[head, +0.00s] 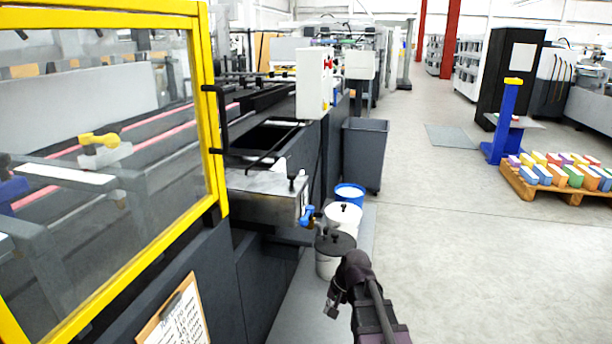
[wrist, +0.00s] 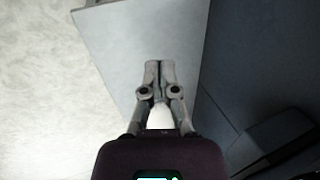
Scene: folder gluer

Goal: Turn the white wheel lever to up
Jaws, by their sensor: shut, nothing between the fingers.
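I cannot pick out a white wheel lever with certainty in either view. In the head view, a small white piece (head: 280,164) shows behind the metal box (head: 262,190) on the machine's side; its shape is too small to tell. A blue handle (head: 307,215) sits on that box's front right corner, and a black knob stands on its top. My gripper (head: 334,305) is low in front of the buckets, apart from the machine. In the wrist view, my gripper (wrist: 160,66) has its fingertips together, with nothing between them, above a grey mat (wrist: 135,45).
Several buckets, including a black-lidded one (head: 335,252), stand beside the machine. A yellow-framed guard (head: 213,120) fills the left, with a clipboard (head: 176,318) below. A grey bin (head: 365,154) stands farther back. The floor (head: 470,250) to the right is clear up to a loaded pallet (head: 555,190).

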